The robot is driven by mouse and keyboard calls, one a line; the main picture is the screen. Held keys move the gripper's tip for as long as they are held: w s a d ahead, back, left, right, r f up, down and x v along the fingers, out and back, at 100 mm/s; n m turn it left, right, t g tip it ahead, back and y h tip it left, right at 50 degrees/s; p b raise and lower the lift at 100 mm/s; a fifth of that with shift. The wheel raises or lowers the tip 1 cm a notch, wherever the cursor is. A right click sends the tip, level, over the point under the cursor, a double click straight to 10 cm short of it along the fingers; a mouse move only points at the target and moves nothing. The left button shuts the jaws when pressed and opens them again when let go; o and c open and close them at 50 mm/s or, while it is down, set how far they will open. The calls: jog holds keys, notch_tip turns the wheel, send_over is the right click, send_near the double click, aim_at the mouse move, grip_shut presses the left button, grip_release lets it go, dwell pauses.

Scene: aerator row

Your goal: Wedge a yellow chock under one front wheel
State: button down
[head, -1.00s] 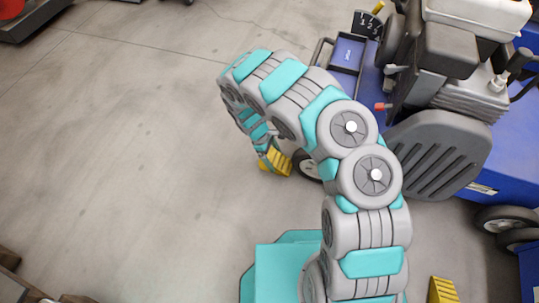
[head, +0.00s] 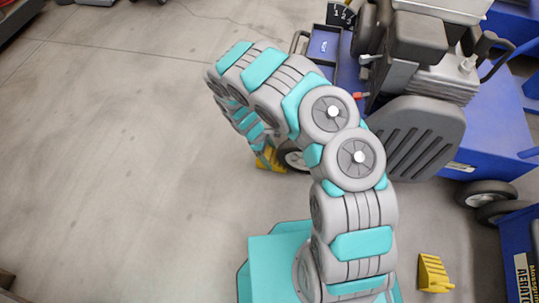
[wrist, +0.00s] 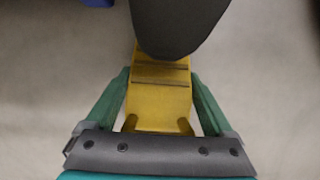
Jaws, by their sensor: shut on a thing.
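A yellow chock (head: 270,160) with dark cross ridges is held low at the floor beside the machine's small front wheel (head: 293,157). In the wrist view the chock (wrist: 158,98) lies between the green fingers of my gripper (wrist: 160,76), which is shut on it. The dark tyre (wrist: 178,25) covers the chock's far end there. I cannot tell whether they touch. In the head view my gripper (head: 263,151) is partly hidden by my arm. The blue aerator (head: 345,65) stands behind it.
A second yellow chock (head: 434,272) lies on the floor at the lower right. Another blue machine (head: 520,255) stands at the right edge. Dark rear wheels (head: 486,193) are behind. The concrete floor (head: 120,170) on the left is clear.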

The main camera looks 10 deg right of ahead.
grip_release()
jog(key=shift+r, duration=0.1)
jog(key=p+v, duration=0.1)
jog(key=v, duration=0.6)
jog(key=shift+a+r, duration=0.15)
jog(key=shift+r, duration=0.15)
jog(key=shift+r+p, duration=2.45)
jog(key=shift+r, duration=1.05)
